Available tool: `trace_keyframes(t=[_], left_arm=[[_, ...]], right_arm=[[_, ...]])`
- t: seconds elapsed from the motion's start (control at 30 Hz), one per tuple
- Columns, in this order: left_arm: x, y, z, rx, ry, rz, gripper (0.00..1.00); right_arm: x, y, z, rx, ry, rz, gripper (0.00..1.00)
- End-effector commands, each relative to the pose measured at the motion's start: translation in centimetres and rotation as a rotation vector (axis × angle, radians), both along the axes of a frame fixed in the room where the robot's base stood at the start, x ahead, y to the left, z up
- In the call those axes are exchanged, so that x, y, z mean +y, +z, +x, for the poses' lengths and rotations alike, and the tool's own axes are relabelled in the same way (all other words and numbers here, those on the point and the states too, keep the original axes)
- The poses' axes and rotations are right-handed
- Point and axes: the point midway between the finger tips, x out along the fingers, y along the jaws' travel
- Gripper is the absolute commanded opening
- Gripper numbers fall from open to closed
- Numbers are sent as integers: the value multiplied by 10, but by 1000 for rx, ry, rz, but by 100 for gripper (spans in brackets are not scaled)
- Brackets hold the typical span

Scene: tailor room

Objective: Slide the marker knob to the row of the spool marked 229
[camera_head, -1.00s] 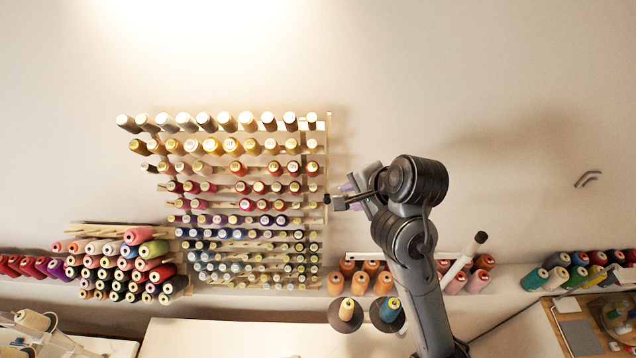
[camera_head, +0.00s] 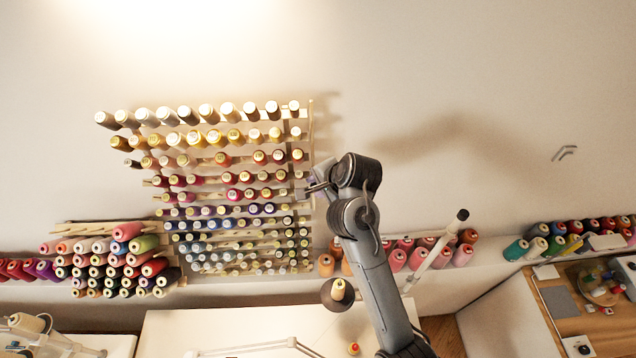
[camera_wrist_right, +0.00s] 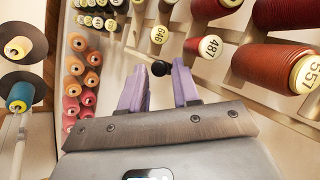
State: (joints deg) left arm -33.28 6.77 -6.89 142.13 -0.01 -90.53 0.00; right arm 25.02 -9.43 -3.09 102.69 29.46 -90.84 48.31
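The thread rack (camera_head: 309,130) hangs on the wall at the left of the head view, with several rows of spools. My right gripper (camera_head: 310,188) is at the rack's right edge, about mid-height. In the right wrist view its two purple fingers (camera_wrist_right: 158,80) are spread, and the round black marker knob (camera_wrist_right: 159,68) lies between their tips. I cannot tell whether either finger touches it. Nearby spool ends read 646 (camera_wrist_right: 159,35) and 487 (camera_wrist_right: 209,47). I cannot make out a spool marked 229. My left gripper is not in view.
A smaller rack of spools (camera_head: 115,262) stands at the lower left. Orange and pink spools (camera_head: 398,260) stand on the ledge behind my right arm. A white table (camera_head: 190,325) lies below.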

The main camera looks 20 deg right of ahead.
Motion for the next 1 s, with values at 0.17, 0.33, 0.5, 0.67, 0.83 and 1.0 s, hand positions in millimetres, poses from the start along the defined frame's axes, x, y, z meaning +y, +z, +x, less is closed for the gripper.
trace_keyframes(t=[0.17, 0.33, 0.5, 0.67, 0.83, 1.0], left_arm=[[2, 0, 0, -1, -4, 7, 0], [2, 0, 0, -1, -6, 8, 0], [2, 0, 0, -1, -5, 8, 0], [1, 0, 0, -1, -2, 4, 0], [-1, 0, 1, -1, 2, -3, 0], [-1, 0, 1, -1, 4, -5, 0]], right_arm=[[0, -1, 1, 0, 0, 0, 31], [0, -1, 0, 0, 0, 0, 22], [0, -1, 0, 0, 0, 0, 0], [0, -1, 1, 0, 0, 0, 0], [-1, 8, 2, -4, 0, -1, 0], [-2, 37, 5, -5, 0, -3, 0]])
